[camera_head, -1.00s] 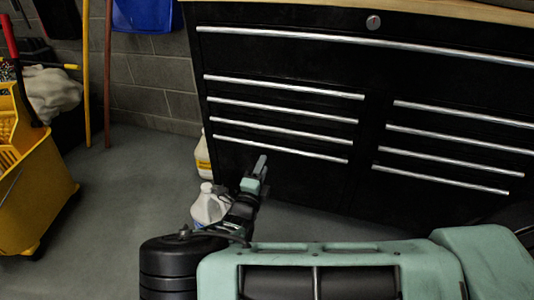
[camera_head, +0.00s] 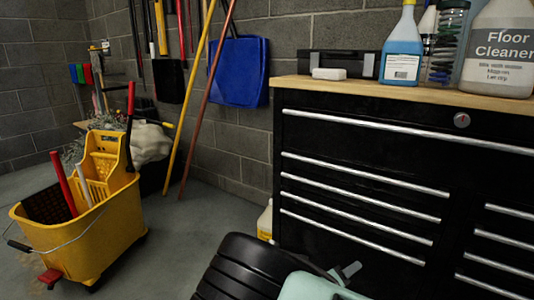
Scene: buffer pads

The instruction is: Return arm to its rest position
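My arm (camera_head: 315,288) shows at the bottom of the head view, as a pale green link beside a black ribbed part. A small grey-green tip that looks like part of my gripper (camera_head: 350,269) sticks out past the link, in front of the black tool cabinet (camera_head: 300,235). The rest of the gripper is hidden or out of frame, so I cannot tell whether it is open or shut. Nothing held shows.
The cabinet stands close on the right, with a blue spray bottle (camera_head: 402,50), a floor cleaner jug (camera_head: 497,52) and a white block (camera_head: 329,74) on its wooden top. A yellow mop bucket (camera_head: 75,240) stands at left. Floor between bucket and arm is clear.

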